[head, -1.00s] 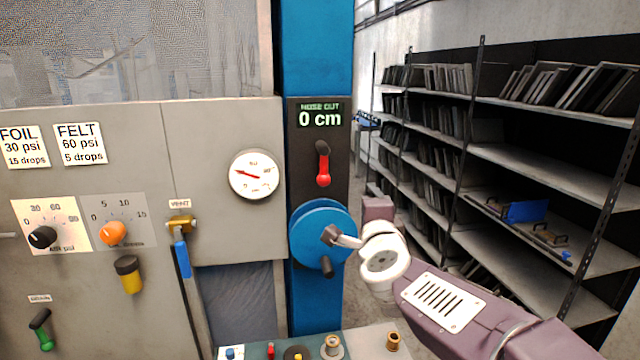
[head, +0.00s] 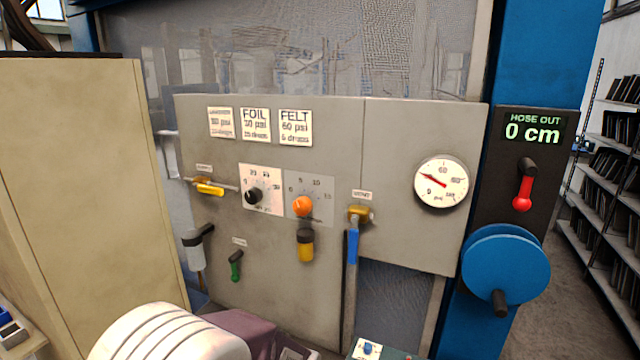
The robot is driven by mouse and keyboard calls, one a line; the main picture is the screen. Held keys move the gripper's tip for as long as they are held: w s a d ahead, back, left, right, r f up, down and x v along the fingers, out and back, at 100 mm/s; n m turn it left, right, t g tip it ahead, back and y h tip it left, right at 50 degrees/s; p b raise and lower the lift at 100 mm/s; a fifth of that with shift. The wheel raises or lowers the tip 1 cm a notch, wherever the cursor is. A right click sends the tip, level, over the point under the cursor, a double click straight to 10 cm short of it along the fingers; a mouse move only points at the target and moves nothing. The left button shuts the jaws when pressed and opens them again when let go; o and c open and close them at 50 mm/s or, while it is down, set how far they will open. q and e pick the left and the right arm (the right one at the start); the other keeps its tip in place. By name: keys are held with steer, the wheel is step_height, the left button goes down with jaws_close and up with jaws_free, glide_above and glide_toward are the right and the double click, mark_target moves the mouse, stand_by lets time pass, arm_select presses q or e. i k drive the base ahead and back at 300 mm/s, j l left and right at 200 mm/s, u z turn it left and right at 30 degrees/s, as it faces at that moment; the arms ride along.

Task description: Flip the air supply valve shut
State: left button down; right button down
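A small valve with a yellow lever handle (head: 209,188) is on the left part of the grey panel. Its handle lies nearly level, roughly in line with the thin pipe running right from it. The small label above it is too small to read, so I cannot confirm it is the air supply valve. A white rounded part and a purple link of my own arm show at the bottom left, below the panel and apart from the valve. Neither gripper's fingers are in view.
A green lever (head: 235,265), black knob (head: 253,196), orange knob (head: 302,206) and gauge (head: 441,182) are nearby. A blue wheel (head: 505,262) and red lever (head: 523,190) are right; a beige cabinet (head: 85,190) stands left.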

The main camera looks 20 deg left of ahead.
mark_target(208, 189)
steer(key=u, duration=1.6)
